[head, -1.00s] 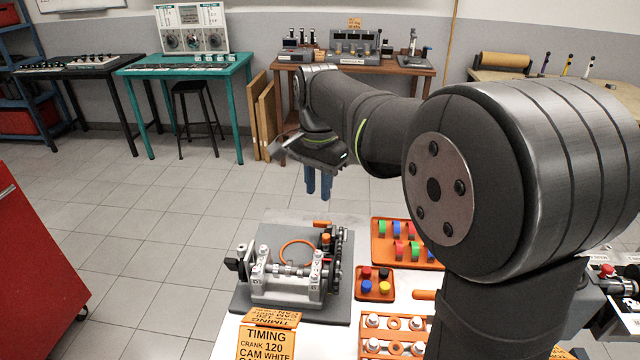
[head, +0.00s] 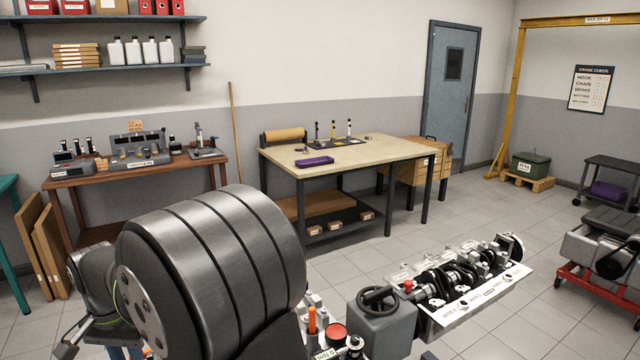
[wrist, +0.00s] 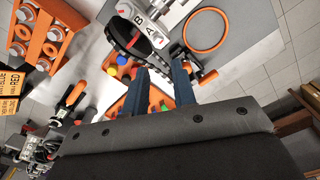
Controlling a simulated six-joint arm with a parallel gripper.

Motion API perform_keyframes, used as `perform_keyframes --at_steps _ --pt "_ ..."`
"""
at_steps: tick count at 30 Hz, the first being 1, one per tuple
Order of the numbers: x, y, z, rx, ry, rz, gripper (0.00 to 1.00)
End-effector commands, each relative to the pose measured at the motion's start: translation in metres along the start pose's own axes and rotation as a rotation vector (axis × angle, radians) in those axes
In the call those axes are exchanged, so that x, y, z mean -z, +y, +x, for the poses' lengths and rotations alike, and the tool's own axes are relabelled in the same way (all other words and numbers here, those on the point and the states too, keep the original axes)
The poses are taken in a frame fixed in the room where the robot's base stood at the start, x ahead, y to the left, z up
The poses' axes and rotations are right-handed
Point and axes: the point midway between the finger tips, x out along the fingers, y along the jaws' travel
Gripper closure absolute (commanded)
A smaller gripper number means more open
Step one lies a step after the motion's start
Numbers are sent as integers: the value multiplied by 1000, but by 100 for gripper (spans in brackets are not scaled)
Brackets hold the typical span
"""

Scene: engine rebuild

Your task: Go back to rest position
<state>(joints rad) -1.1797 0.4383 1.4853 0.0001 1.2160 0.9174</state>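My gripper (wrist: 160,72) shows in the wrist view as two blue fingers standing apart, with nothing held between them. They hang over the work table, near an orange tray (wrist: 158,95) with coloured pieces, partly hidden by the fingers. In the head view only a bit of the blue fingers shows at the bottom left edge. My dark arm fills the lower left of the head view.
The wrist view shows a grey fixture board (wrist: 240,45) with an orange ring (wrist: 205,30), a black toothed belt (wrist: 122,38) and an orange rack (wrist: 45,35). The head view shows an engine assembly (head: 465,275), a bench (head: 385,150) and open floor.

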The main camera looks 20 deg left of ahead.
Motion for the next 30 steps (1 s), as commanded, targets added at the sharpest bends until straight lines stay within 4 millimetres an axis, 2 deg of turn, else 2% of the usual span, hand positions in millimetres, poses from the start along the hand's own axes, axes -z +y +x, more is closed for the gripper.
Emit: perform_keyframes --at_steps 1,6,12,19,30 --pt "-1 1 11 -5 -4 0 75" --pt "0 1 43 -4 -3 0 75" --pt "0 1 68 -3 -2 0 75" --pt "0 0 77 -2 -1 0 75" --pt "0 0 73 -1 0 0 75"
